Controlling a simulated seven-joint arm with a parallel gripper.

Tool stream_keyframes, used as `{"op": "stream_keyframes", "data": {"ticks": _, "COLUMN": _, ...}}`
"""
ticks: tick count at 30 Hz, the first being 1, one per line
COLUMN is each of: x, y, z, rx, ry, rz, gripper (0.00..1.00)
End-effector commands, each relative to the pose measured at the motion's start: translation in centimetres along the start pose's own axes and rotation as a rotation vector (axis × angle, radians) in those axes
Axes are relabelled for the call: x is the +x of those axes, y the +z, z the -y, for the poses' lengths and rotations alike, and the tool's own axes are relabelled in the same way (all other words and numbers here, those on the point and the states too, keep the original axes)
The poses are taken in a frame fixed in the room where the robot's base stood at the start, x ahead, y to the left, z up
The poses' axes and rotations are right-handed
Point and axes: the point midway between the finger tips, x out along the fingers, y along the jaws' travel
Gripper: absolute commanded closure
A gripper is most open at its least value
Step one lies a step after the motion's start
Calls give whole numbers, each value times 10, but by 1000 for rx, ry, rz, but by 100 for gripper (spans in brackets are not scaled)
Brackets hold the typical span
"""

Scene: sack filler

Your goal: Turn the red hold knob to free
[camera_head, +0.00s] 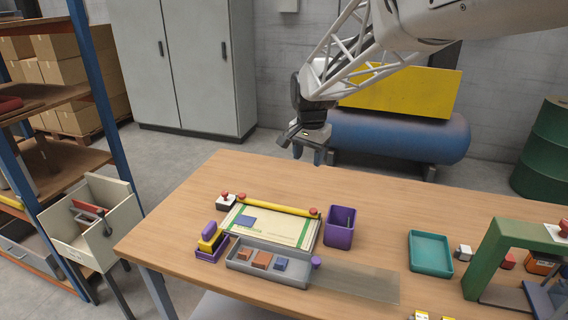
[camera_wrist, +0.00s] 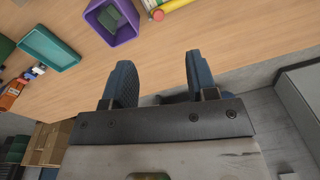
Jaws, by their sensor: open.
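Several red knobs show in the head view, and I cannot tell by label which is the hold knob. One red knob (camera_head: 563,228) sits on a white plate on top of the green frame at the right edge, partly cut off. Another red knob (camera_head: 225,196) stands on a small white block at the table's back left. My gripper (camera_head: 308,154) is open and empty, above and beyond the table's back edge, apart from all knobs. In the wrist view its two fingers (camera_wrist: 160,74) are spread with nothing between them.
A purple bin (camera_head: 340,227), a teal tray (camera_head: 430,253) and a grey tray (camera_head: 240,267) with small blocks stand on the table. The green frame (camera_head: 490,258) rises at the right. The table's back middle is clear.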

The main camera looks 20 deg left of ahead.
Motion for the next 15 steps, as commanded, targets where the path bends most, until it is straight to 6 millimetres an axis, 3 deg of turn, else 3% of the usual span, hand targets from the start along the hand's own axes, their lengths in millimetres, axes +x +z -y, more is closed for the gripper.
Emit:
{"op": "stream_keyframes", "data": {"ticks": 1, "x": 7, "y": -1, "z": 17, "rx": 1, "ry": 3, "rz": 5, "gripper": 47}}
{"op": "stream_keyframes", "data": {"ticks": 15, "x": 73, "y": 6, "z": 164, "rx": 56, "ry": 28, "rz": 38, "gripper": 47}}
